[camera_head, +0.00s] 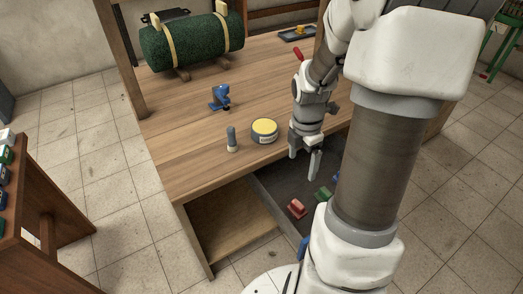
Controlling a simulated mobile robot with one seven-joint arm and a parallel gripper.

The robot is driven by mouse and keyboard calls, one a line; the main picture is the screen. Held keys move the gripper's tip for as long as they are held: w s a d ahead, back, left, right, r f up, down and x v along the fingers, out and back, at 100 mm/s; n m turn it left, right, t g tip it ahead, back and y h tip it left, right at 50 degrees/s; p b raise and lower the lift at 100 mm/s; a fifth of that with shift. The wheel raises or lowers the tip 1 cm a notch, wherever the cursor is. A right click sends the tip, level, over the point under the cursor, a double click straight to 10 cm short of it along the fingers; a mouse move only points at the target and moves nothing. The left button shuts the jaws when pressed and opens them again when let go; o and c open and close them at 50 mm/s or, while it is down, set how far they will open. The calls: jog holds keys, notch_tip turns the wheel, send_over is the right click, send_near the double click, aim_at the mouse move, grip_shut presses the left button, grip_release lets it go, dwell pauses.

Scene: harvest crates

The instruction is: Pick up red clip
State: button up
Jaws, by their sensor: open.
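A small red clip-like object (297,208) lies in the dark open drawer or tray (269,186) below the tabletop's front edge. A green object (322,194) lies to its right in the same drawer, partly hidden by my arm. My gripper (302,166) hangs pointing down, open and empty, above the drawer near the table's front edge. It is above the red object and apart from it. The right part of the drawer is hidden behind my arm.
On the wooden table (185,150) stand a yellow-lidded tin (264,127), a grey cylinder (231,140), a blue object (219,97) and a strapped green roll (192,43). A dark tray (297,34) lies at the back. A brown shelf (45,200) stands at left.

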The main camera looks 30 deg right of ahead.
notch_tip(320, 180, down, 3)
jog(key=n, duration=0.1)
jog(key=b, duration=0.5)
send_over(298, 204)
jog(key=shift+n+y, duration=0.3)
jog(key=f, duration=1.1)
jog(key=shift+a+f, duration=0.25)
jog(key=shift+f, duration=0.05)
jog(key=shift+d+f+b, duration=0.15)
jog(key=shift+f+b, duration=0.45)
jog(key=shift+f, duration=0.85)
jog(key=shift+d+f+b, duration=0.1)
jog(key=shift+f+b, duration=0.45)
jog(key=shift+f, duration=0.9)
jog(key=shift+r, duration=0.1)
jog(key=shift+c, duration=0.2)
jog(key=c, duration=1.4)
